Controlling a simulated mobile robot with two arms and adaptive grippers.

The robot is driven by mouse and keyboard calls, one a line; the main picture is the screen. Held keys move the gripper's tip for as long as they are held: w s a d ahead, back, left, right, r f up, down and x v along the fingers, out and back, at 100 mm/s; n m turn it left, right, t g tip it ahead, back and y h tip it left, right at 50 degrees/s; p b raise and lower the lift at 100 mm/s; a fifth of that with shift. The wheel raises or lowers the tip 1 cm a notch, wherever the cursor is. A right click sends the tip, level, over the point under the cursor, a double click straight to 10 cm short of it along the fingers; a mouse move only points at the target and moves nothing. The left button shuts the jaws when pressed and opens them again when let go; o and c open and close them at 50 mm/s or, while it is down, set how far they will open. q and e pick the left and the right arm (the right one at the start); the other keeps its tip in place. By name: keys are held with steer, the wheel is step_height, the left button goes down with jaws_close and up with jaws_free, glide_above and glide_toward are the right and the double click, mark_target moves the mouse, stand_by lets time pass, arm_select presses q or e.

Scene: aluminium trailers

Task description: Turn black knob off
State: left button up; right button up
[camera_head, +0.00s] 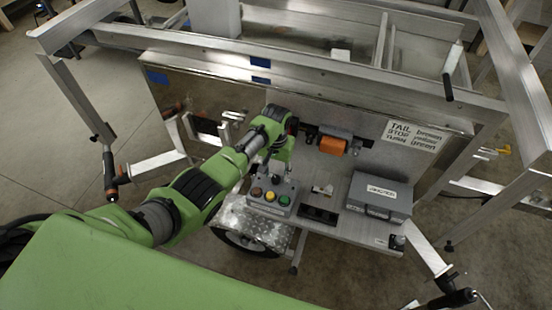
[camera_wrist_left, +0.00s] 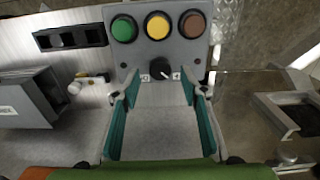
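The black knob (camera_wrist_left: 160,68) sits on the grey control box (camera_wrist_left: 142,48) in the left wrist view, below a row of three round buttons: green (camera_wrist_left: 123,28), yellow (camera_wrist_left: 157,25) and brown (camera_wrist_left: 192,23). Small white marks flank the knob. My left gripper (camera_wrist_left: 158,85) is open, with one teal-padded finger on each side of the knob's line. I see no contact with the knob. In the head view the left gripper (camera_head: 281,168) points down behind the control box (camera_head: 272,196). The knob is hard to make out there. My right gripper is out of view.
A grey case (camera_head: 380,195) stands on the metal shelf right of the box. An orange block (camera_head: 333,145) is on the panel behind. A black slotted part (camera_head: 319,215) lies on the shelf. Aluminium rails (camera_head: 300,68) frame the work area above and around.

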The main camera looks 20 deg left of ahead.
mark_target(276, 178)
arm_select(q)
step_height(276, 178, up, 10)
stand_by(0.4)
steer(key=shift+f, duration=0.1)
